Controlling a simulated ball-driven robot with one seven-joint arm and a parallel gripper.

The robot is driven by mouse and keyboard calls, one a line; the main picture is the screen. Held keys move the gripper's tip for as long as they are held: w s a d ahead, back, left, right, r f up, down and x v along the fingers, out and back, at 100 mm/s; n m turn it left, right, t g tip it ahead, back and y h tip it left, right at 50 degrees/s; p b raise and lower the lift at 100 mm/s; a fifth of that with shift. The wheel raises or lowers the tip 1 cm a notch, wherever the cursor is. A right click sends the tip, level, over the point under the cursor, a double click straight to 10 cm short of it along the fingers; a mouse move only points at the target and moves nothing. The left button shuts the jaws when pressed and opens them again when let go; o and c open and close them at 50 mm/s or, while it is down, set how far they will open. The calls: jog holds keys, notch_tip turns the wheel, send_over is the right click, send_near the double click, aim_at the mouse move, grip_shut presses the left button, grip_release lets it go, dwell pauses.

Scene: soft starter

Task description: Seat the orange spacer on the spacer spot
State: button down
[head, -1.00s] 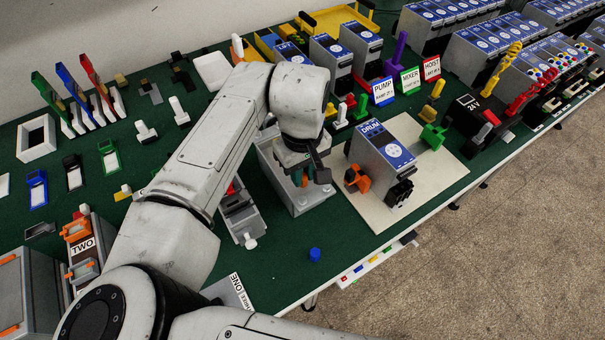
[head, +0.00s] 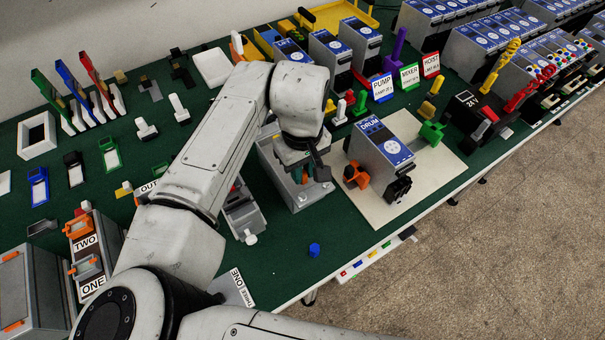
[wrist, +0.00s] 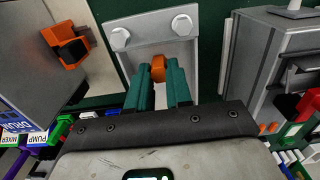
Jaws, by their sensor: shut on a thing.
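The orange spacer (wrist: 158,68) shows in the wrist view between the tips of my gripper's green fingers. My gripper (wrist: 160,87) is shut on it. In the head view my gripper (head: 312,174) is over the grey metal housing (head: 306,200), left of the DRUM unit. In the wrist view a grey plate (wrist: 163,47) with two pale round knobs lies just beyond the spacer. I cannot tell whether the spacer touches the housing. I cannot make out the spacer spot; my fingers and wrist cover part of that area.
The DRUM unit (head: 380,147), with an orange clip (head: 355,176), stands on a cream board (head: 436,176) close to the right. A grey device (head: 240,215) stands to the left. A blue cap (head: 314,250) lies near the table's front edge, with bare green mat around it.

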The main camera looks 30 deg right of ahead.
jog(key=shift+f, duration=0.55)
dwell(0.4)
jog(key=shift+c, duration=2.4)
grip_release()
jog(key=shift+o, duration=0.4)
jog(key=shift+r+p, duration=3.35)
jog(key=shift+r, duration=0.2)
jog(key=shift+f, duration=0.1)
